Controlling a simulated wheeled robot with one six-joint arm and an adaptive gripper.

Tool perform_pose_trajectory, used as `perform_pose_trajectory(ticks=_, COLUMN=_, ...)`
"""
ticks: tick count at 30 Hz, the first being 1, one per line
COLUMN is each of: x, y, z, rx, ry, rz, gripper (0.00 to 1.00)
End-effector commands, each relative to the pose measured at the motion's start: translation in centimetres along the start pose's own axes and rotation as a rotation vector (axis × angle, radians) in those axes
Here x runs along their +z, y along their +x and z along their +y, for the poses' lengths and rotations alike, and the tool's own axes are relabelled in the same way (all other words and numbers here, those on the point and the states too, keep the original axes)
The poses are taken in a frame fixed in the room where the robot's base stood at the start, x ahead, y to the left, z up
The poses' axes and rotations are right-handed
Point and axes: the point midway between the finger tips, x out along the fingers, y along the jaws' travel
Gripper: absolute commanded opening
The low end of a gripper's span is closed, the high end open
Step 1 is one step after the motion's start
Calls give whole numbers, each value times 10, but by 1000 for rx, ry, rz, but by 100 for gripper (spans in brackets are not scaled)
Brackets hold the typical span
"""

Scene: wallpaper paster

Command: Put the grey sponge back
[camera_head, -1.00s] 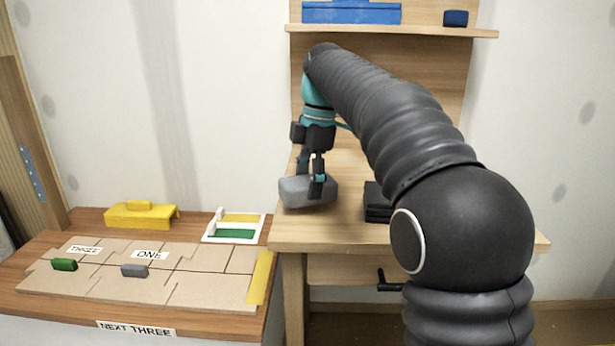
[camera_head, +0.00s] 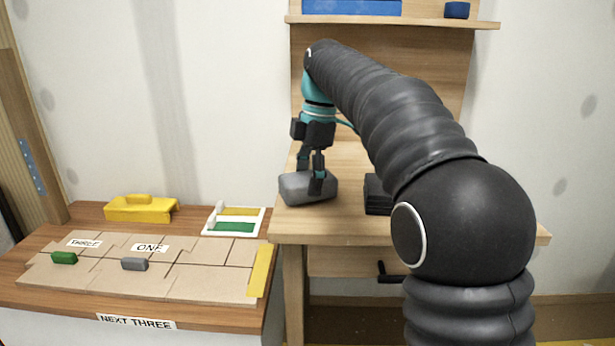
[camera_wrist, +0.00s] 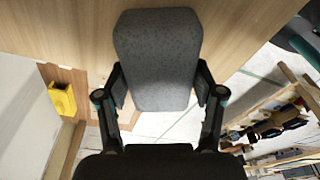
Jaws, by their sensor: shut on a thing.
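The grey sponge (camera_head: 295,188) is a rounded grey block at the left end of the wooden desk (camera_head: 400,232) in the head view. My gripper (camera_head: 310,179) points down and is shut on it. In the wrist view, the sponge (camera_wrist: 157,60) sits between the two fingers, one on each side. I cannot tell whether its underside touches the desk top or hangs just above it.
A black box (camera_head: 377,196) stands on the desk right of the sponge. A shelf (camera_head: 390,22) with blue items is above. The lower left table holds a yellow tool (camera_head: 140,210), a white tray (camera_head: 212,222) and cardboard panels (camera_head: 200,285).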

Motion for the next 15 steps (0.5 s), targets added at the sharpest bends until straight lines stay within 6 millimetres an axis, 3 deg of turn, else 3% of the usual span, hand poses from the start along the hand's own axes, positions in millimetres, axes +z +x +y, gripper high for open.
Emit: perform_pose_trajectory(ticks=15, x=2, y=9, z=0, rx=0, ry=0, rz=0, gripper=31)
